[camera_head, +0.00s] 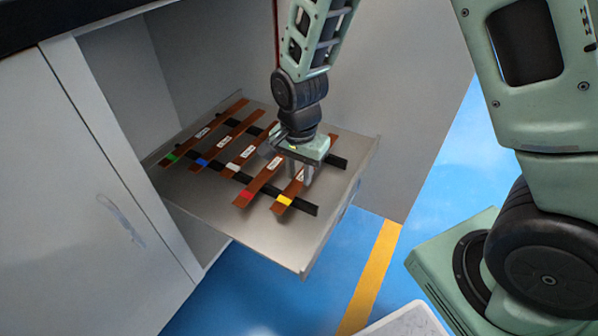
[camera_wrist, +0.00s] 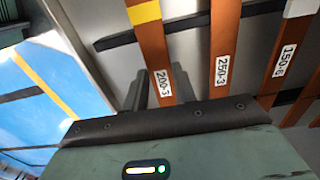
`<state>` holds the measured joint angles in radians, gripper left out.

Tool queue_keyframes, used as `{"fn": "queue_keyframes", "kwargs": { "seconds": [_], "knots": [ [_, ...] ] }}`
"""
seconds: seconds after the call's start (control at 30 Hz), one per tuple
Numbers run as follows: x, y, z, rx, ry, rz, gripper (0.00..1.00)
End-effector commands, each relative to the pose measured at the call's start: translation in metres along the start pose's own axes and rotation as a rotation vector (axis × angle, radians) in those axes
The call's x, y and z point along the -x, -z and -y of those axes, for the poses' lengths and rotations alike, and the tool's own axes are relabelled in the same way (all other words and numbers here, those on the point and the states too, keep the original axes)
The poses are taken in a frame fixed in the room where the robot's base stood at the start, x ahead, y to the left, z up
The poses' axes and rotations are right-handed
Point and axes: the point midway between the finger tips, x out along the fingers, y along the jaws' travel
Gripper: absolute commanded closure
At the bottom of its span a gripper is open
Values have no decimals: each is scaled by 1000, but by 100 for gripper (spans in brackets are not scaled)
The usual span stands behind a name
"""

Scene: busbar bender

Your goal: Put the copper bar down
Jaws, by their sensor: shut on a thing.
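The copper bar with a yellow band (camera_head: 284,201) is at the right end of a row of copper bars on a pull-out tray (camera_head: 290,245). In the wrist view the same bar (camera_wrist: 152,42) carries a label reading 200-3. My gripper (camera_head: 300,173) points down over this bar, with its fingers on either side of it, shut on it. The fingers also show in the wrist view (camera_wrist: 160,88). The bar lies across the line of the black rails (camera_head: 308,209); I cannot tell whether it touches them. Its far end is hidden under my gripper.
The neighbouring bar with a red band (camera_head: 245,195) lies close to the left, labelled 250-3 in the wrist view (camera_wrist: 224,55). Bars with white (camera_head: 232,167), blue (camera_head: 202,162) and green (camera_head: 171,157) bands lie further left. A white cabinet door (camera_head: 90,190) stands left. Blue floor is below.

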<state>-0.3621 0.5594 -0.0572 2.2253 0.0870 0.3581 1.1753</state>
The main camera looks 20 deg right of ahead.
Motion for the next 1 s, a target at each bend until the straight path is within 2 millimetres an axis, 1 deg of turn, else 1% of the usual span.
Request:
{"fn": "queue_keyframes", "kwargs": {
  "seconds": [0.2, 0.23, 0.27, 0.3, 0.57, 0.67, 0.77, 1.0],
  "knots": [
    [-3, 0, 0, 0, 0, 0, 100],
    [-3, 0, 0, 0, 0, 0, 65],
    [-3, 0, 0, 0, 0, 0, 56],
    [-3, 0, 0, 0, 0, 0, 51],
    [-2, 0, 0, 0, 0, 0, 51],
    [5, 0, 0, 0, 2, -1, 51],
    [19, 0, 1, 1, 4, -1, 51],
    [71, 0, 1, 1, 5, -2, 51]
  ]
}}
